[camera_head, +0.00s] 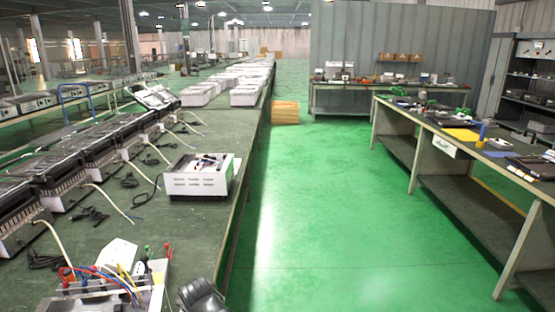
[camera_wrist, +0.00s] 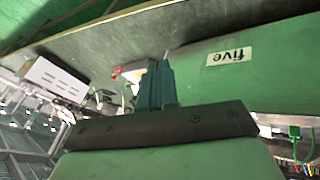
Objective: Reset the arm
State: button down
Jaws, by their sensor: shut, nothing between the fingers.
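My gripper (camera_wrist: 158,66) shows in the wrist view as two teal fingers pressed together, with nothing held between them. It points at a grey-green bench surface in a strongly tilted view. A white box-shaped unit (camera_wrist: 55,78) lies to the left of the fingers in that view.
A test box with coloured leads (camera_head: 120,290) stands at the bench's front left. Several dark units with cables line the bench's left side. A green floor aisle (camera_head: 320,220) is clear. A right workbench (camera_head: 460,160) holds tools.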

jog(key=w+d+f+m+g+h, duration=0.1)
jog(key=w+d+f+m, duration=0.1)
jog(key=d+f, duration=0.35)
jog(key=w+d+f+m+h, duration=0.1)
jog(key=w+d+f+m, duration=0.15)
jog(key=d, duration=0.55)
jog(key=s+d+f+m+g, duration=0.15)
jog(key=d+f+m, duration=0.25)
jog(key=d, duration=0.5)
jog(key=s+d+f+m+g+h, duration=0.1)
jog(key=s+d+f+m, duration=0.25)
jog(key=d, duration=0.65)
jog(key=s+d+f+m+g, duration=0.15)
jog(key=d+f+m, duration=0.3)
jog(key=d, duration=0.45)
jog(key=s+f+g, duration=0.3)
jog(key=s+f, duration=0.7)
jog(key=s, duration=0.5)
jog(key=s+f+g, duration=0.4)
jog(key=s+f, duration=0.6)
jog(key=s, duration=0.4)
jog(key=shift+s+f, duration=0.2)
jog(key=shift+s, duration=0.15)
jog(key=shift+d+n, duration=0.1)
jog(key=shift+n, duration=0.15)
